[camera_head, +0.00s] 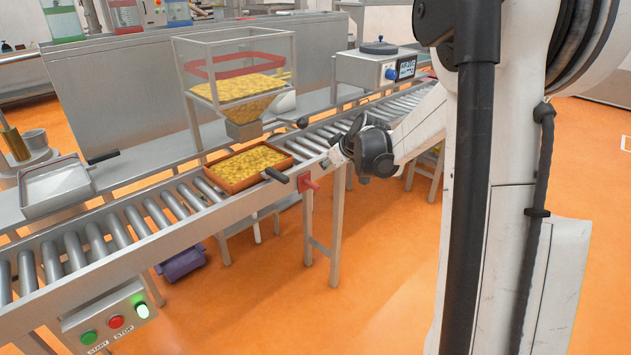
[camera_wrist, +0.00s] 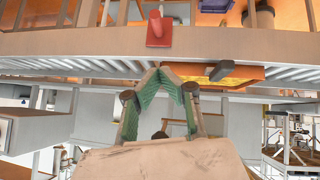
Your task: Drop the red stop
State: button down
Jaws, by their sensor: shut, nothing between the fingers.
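The red stop (camera_head: 306,183) is a small red plate with a stubby handle on the near side rail of the roller conveyor, beside the tray. In the wrist view the red stop (camera_wrist: 158,31) shows at the top, its handle pointing up in the picture. My gripper (camera_wrist: 166,70) is shut, its green-padded fingertips together and empty. It is apart from the red stop, below it in the wrist picture. In the head view my gripper (camera_head: 332,160) is small and partly hidden by my dark wrist, above the near rail, up and right of the red stop.
An orange tray (camera_head: 218,182) of yellow pieces with a black handle sits on the conveyor rollers (camera_head: 125,226), left of the red stop. A clear hopper (camera_head: 185,75) stands behind it. A button box (camera_head: 75,330) hangs at the near left. The floor right of the conveyor is clear.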

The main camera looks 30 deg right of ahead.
jog(key=shift+f, duration=0.1)
jog(key=b, duration=0.1)
send_over(311, 183)
jog(key=s, duration=0.3)
notch_tip(311, 183, down, 7)
jog(key=f, duration=0.3)
jog(key=shift+w+d, duration=0.1)
jog(key=shift+w, duration=0.1)
jog(key=shift+f, duration=0.35)
